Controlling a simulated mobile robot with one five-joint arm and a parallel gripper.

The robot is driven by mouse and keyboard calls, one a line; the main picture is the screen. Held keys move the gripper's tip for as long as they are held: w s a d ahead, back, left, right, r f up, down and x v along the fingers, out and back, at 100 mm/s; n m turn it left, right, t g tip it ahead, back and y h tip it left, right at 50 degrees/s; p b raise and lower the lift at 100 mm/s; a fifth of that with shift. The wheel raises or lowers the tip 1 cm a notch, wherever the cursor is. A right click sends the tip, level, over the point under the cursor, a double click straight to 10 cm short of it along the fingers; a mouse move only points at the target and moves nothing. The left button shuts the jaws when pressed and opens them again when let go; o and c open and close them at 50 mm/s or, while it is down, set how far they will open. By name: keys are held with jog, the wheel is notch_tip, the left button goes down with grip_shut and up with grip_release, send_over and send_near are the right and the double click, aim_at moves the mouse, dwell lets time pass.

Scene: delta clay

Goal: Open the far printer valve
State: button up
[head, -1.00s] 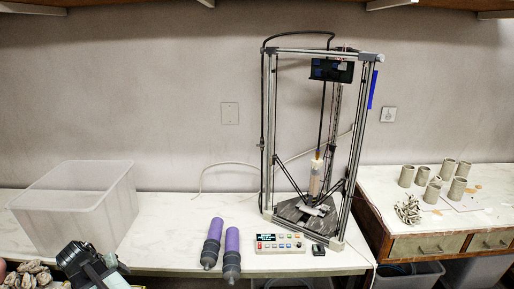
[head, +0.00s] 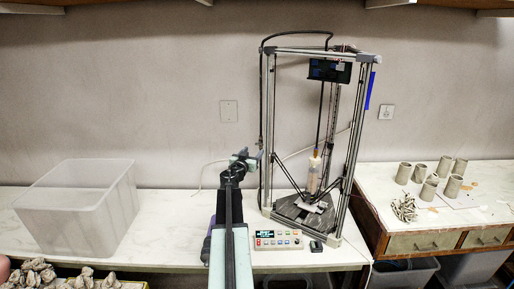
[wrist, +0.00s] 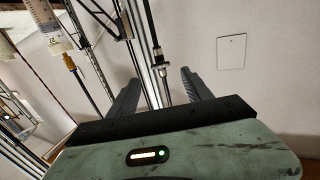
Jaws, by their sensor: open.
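The delta clay printer (head: 350,160) stands on the white table, a tall frame of metal posts with a clear syringe-like tube (head: 314,175) inside. My gripper (head: 257,156) is raised beside its left post (head: 267,110), about halfway up. In the wrist view my gripper (wrist: 160,78) is open, with the metal post (wrist: 146,45) running between its two dark fingers. A small fitting (wrist: 161,71) shows on the post between the fingertips; I cannot tell whether it is the valve or how it is turned. I cannot tell whether the fingers touch it.
A clear plastic bin (head: 75,215) stands at the left. A control box (head: 278,240) lies in front of the printer. My arm mostly hides the purple cylinders (head: 206,250). Several clay cups (head: 429,188) stand on the right-hand table.

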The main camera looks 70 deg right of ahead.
aim_at(259, 144)
jog(key=d, duration=0.6)
jog(key=shift+d, duration=0.35)
jog(key=shift+w+a, duration=0.1)
grip_shut()
jog(key=shift+f+n, duration=0.1)
jog(key=shift+n, duration=8.8)
